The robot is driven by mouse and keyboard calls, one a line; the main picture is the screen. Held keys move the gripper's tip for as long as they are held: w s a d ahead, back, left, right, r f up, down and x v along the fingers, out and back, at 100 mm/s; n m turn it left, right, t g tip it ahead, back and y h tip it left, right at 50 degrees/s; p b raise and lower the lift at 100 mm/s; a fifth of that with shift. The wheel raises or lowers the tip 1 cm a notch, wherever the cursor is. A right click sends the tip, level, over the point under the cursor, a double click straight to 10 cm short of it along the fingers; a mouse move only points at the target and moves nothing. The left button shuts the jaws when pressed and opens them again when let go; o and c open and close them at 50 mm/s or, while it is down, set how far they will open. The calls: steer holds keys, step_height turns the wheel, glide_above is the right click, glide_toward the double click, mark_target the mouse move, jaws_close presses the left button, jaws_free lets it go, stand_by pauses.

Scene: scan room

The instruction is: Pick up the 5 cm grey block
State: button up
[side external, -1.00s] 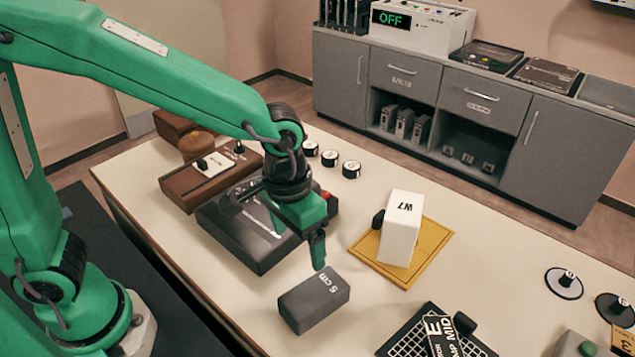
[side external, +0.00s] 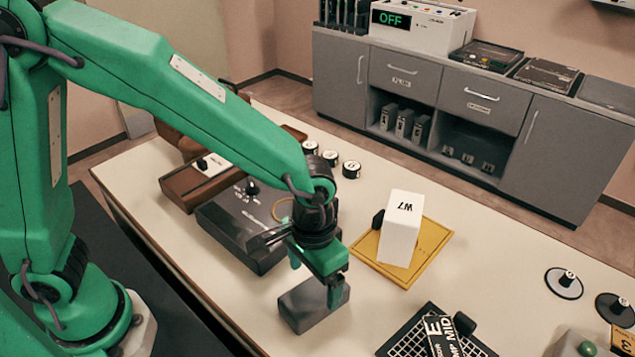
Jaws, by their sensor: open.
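The grey 5 cm block (side external: 305,308) lies on the white table in the lower middle of the side external view. My gripper (side external: 318,284) points down at the block, with its fingers at the block's upper right part. One finger shows in front of the block's right end and hides its label. The jaws are open, and I cannot tell whether a finger touches the block.
A white block marked W7 (side external: 402,232) stands on a yellow board (side external: 432,250) to the right. A black box (side external: 228,232) lies behind my gripper to the left. A black grid tray (side external: 398,345) is at the front right. The table between tray and board is clear.

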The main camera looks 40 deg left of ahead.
mark_target(314, 292)
steer(key=shift+f, duration=0.15)
steer(key=shift+f, duration=2.45)
steer(key=c, duration=1.1)
